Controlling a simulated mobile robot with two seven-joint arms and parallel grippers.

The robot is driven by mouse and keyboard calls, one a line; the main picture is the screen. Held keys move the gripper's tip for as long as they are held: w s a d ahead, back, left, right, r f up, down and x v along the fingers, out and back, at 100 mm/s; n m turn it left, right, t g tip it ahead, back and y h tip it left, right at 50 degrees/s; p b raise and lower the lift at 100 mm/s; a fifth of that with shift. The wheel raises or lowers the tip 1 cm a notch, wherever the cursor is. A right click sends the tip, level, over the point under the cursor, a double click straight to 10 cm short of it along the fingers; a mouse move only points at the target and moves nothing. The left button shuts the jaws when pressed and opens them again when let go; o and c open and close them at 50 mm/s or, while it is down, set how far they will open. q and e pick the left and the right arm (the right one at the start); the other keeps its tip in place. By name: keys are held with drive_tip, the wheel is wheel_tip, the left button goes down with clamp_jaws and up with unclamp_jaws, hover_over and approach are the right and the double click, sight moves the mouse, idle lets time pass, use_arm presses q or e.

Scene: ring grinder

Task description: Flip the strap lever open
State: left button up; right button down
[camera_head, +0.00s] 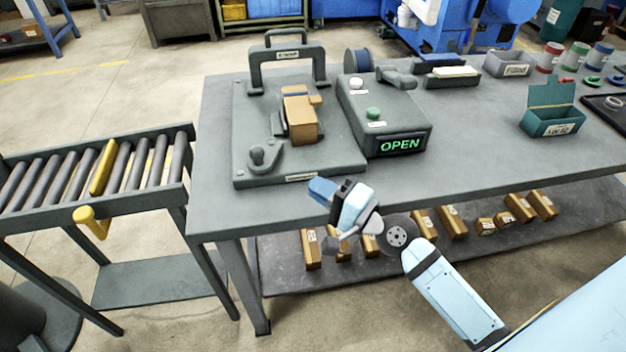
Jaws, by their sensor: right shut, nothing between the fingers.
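A grey fixture plate (335,158) lies on the workbench at centre left. It carries a tan block (301,120) and, at its front left, a small grey lever with a round knob (262,156). I cannot tell for sure whether this is the strap lever, or how its strap runs. A tall grey handle frame (288,62) stands at the plate's back. My right gripper (325,191) is at the bench's front edge, just in front of the plate, shut and empty, apart from the lever. My left gripper is out of view.
A grey control box (385,112) with a lit green OPEN display (401,145) stands right of the plate. A teal bin (552,121) is further right. A roller conveyor (75,178) with a yellow handle (92,219) is at left. The bench front right of the gripper is clear.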

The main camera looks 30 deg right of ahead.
sight(263, 155)
drive_tip(key=x, duration=1.1)
drive_tip(key=shift+p, duration=0.4)
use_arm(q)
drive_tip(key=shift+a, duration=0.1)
use_arm(e)
drive_tip(key=shift+w+a, duration=0.15)
drive_tip(key=shift+w, duration=0.1)
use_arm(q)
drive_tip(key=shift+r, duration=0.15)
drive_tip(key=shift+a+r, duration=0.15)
